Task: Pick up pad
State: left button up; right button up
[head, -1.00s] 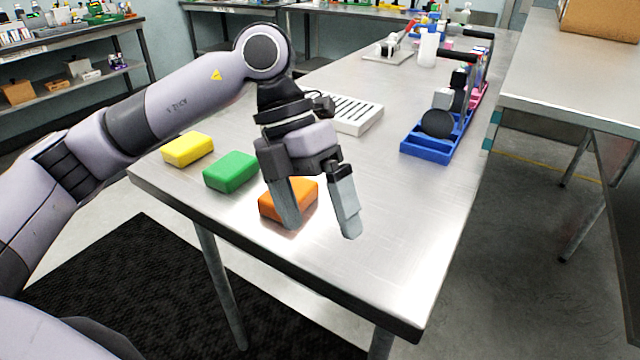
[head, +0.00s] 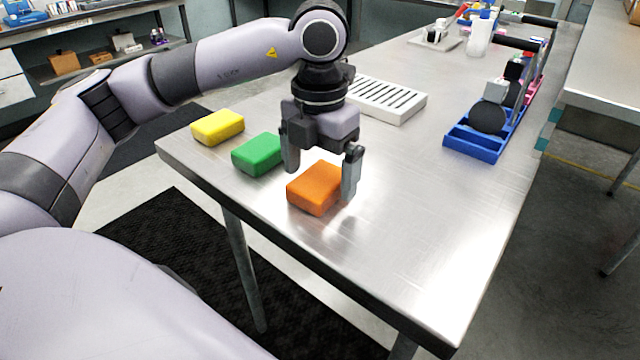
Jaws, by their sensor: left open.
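Three pads lie in a row along the near left edge of the steel table (head: 420,240): a yellow pad (head: 217,127), a green pad (head: 258,154) and an orange pad (head: 315,188). I cannot tell whether the fingers touch the orange pad. My right gripper is not in view.
A white slotted rack (head: 388,100) lies behind the gripper. A blue tray (head: 472,146) with black round items stands at the table's right edge. A white cup (head: 479,38) stands farther back. The table's front right area is clear.

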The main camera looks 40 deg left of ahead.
aim_at(320, 178)
pick_arm(q)
jog(key=shift+f, duration=0.1)
jog(key=c, duration=1.1)
notch_tip(320, 178, up, 20)
jog(key=p, duration=0.5)
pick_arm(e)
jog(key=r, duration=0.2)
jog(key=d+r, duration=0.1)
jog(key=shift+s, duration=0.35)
pick_arm(q)
jog(key=o, duration=0.5)
jog(key=shift+c, duration=0.2)
jog(key=c, duration=0.4)
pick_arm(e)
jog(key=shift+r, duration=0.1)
